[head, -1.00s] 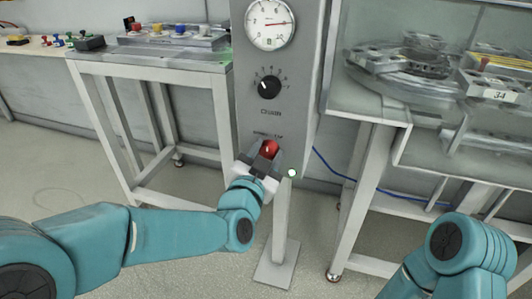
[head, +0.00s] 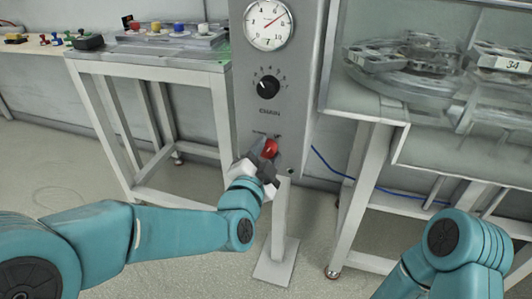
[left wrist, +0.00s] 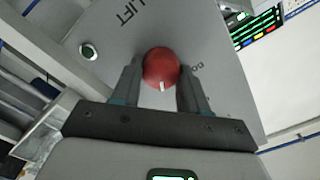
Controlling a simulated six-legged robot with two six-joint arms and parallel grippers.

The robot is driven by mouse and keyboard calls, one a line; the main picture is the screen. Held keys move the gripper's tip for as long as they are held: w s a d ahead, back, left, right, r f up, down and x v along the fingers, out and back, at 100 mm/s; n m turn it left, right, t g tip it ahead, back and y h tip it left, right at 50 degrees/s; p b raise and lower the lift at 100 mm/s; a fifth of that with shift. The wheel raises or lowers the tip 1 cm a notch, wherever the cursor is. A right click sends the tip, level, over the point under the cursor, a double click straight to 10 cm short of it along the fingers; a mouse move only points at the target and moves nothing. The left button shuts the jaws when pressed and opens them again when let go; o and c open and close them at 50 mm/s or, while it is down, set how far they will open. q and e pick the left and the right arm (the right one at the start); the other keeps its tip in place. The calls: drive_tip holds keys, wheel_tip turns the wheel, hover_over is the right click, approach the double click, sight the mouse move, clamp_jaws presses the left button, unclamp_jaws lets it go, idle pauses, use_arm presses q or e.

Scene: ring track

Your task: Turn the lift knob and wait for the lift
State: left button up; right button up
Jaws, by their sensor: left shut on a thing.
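The red lift knob (head: 270,148) is low on the grey control panel (head: 303,90). My left gripper (head: 265,160) is shut on it, one finger on each side. In the left wrist view the red knob (left wrist: 161,68) sits between the two fingers, with a short white mark on its lower edge. The word LIFT is printed on the panel near it, upside down in that view. A small round button or lamp (left wrist: 88,51) is beside the knob. My right forearm shows at the lower right of the head view, but its gripper does not.
A dial gauge (head: 269,24) and a black knob (head: 267,87) are above on the panel. A white-legged table (head: 150,66) stands left. A glazed carousel (head: 410,62) with a part marked 34 stands right. A post with a foot plate (head: 276,262) stands in front.

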use_arm(q)
drive_tip(key=o, duration=1.1)
drive_tip(key=shift+c, duration=0.2)
drive_tip(key=shift+s, duration=0.1)
drive_tip(key=b+v, duration=0.5)
drive_tip(key=v, duration=1.1)
